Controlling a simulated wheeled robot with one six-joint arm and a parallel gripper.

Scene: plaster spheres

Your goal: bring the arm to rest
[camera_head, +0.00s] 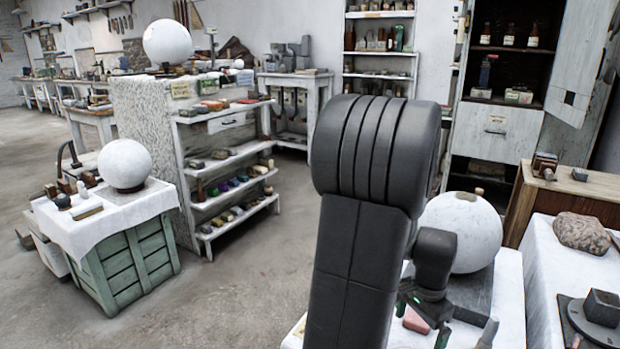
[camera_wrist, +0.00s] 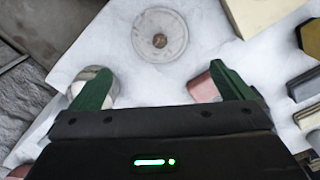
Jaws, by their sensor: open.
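My gripper (camera_head: 428,318) is low over a white-topped table at the bottom right of the head view, partly hidden by my own arm. In the wrist view my gripper (camera_wrist: 163,88) has its two green fingers wide apart with nothing held between them. A pink block (camera_wrist: 203,90) lies beside and partly under the right finger; it also shows in the head view (camera_head: 416,321). A round pale thing (camera_wrist: 84,84) is partly behind the left finger. A grey disc with a brown centre (camera_wrist: 160,30) lies ahead of the fingers.
A large white sphere (camera_head: 468,228) stands on the table close behind my gripper. A beige block (camera_wrist: 262,12) and several small blocks lie to the right in the wrist view. A cloth-covered green crate (camera_head: 130,265) bears another sphere (camera_head: 125,164).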

